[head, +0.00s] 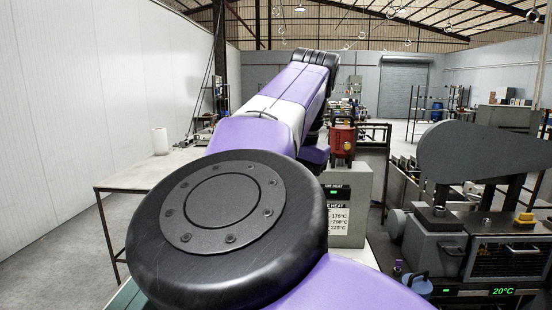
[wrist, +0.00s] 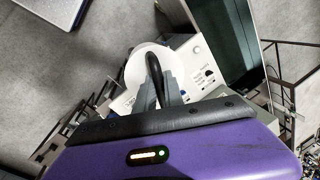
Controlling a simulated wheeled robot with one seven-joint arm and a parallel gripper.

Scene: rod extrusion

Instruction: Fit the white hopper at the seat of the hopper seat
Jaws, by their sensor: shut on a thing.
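In the wrist view my gripper (wrist: 159,84) is shut on the dark curved handle (wrist: 155,60) of a round white thing, which I take for the white hopper (wrist: 140,59). The fingers and the purple gripper body hide part of the hopper. In the head view my arm hides the gripper and the hopper. I cannot clearly pick out the hopper seat. The machine at the right of the head view has a dark block (head: 437,217) with a short post on its top, which may be the seat.
A grey cabinet (head: 350,205) with temperature labels stands beyond my arm, with a red item (head: 342,140) on top. A white roll (head: 160,141) stands on the left table (head: 135,180). A large grey cover (head: 480,152) overhangs the right machine. A dark open box (wrist: 232,35) shows in the wrist view.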

